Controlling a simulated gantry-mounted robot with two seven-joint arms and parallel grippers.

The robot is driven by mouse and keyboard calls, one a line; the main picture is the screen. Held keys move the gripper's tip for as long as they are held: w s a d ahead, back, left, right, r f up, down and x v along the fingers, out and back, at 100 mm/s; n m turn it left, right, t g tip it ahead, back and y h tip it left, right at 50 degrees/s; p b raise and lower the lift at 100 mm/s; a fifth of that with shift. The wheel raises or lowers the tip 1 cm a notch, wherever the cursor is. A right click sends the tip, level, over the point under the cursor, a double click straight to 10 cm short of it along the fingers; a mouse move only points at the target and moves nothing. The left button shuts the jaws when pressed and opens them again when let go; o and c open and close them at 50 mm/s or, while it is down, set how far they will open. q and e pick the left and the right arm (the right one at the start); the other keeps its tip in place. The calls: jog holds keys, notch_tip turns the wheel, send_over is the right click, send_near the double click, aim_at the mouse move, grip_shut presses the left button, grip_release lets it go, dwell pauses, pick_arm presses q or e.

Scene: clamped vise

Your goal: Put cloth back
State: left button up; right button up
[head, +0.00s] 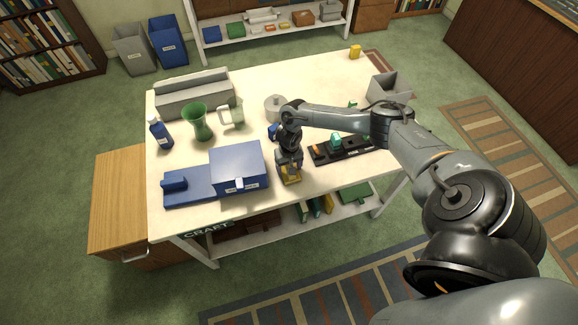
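My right arm reaches in from the right, and its gripper (289,177) points down near the table's front edge, just right of the blue box. A small yellow piece (292,174) shows at the fingertips; it may be the cloth, but it is too small to be sure. I cannot tell whether the fingers are shut on it or over it. No other thing is clearly a cloth. My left gripper is not in view.
A blue box on a flat blue base (190,194) stands left of the gripper. A black tray (374,146) with small items lies to the right. A green vase (197,124), white mug (232,113), blue bottle (159,134) and grey bin (389,89) stand on the cream table (310,80).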

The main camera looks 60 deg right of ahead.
jog(key=shift+f, duration=0.15)
jog(key=o, duration=0.9)
jog(key=shift+o, duration=0.2)
notch_tip(320, 180, up, 12)
jog(key=shift+r+p, duration=0.2)
jog(key=shift+p, duration=0.1)
